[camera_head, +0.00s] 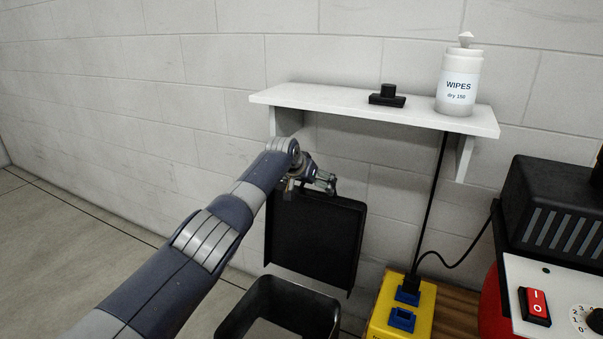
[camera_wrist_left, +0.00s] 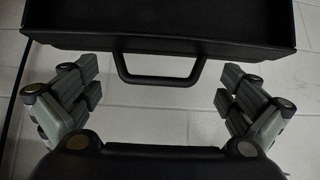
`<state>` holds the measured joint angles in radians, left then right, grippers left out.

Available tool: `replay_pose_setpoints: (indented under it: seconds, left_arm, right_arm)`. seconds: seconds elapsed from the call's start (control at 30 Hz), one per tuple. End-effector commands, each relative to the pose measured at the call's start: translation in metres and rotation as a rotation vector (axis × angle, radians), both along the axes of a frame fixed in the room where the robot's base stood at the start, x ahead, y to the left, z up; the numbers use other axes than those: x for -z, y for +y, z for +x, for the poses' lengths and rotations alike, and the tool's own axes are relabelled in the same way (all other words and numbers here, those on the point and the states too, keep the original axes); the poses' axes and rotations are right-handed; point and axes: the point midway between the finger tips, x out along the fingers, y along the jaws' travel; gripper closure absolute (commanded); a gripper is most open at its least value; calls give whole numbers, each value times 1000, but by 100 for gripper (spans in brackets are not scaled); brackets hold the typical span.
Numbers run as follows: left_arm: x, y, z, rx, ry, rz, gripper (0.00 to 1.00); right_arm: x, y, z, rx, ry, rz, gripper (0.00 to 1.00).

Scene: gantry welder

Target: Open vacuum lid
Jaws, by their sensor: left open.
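The black vacuum lid (camera_head: 314,238) stands near upright in the head view, behind an open-topped dark container (camera_head: 280,307). My left gripper (camera_head: 322,184) is at the lid's top edge, and my forearm hides its upper left part. In the left wrist view, the lid (camera_wrist_left: 165,30) fills the top, with its black loop handle (camera_wrist_left: 160,80) lying between the spread fingers of my left gripper (camera_wrist_left: 157,95). The fingers are open, with clear gaps to the handle on both sides. My right gripper is not in view.
A white wall shelf (camera_head: 340,103) above the gripper holds a wipes tub (camera_head: 459,85) and a small black part (camera_head: 387,96). A yellow socket box (camera_head: 402,310) with a cable and a red machine with a red switch (camera_head: 535,306) stand at the right.

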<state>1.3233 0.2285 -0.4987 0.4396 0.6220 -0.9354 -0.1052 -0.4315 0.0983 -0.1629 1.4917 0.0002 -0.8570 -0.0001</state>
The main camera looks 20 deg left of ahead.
Motion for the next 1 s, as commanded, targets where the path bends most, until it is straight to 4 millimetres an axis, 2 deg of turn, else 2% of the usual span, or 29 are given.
replay_pose_setpoints:
  seconds: [0.47, 0.7, 1.0]
  left_arm:
    - [-27, 3, -29, -1, -1, 5, 0]
    - [-52, 5, -51, -1, -4, 4, 0]
    - [-75, 6, -74, -2, -2, 3, 0]
  right_arm:
    - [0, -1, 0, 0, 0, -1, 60]
    - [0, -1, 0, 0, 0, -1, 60]
    - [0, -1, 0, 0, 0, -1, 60]
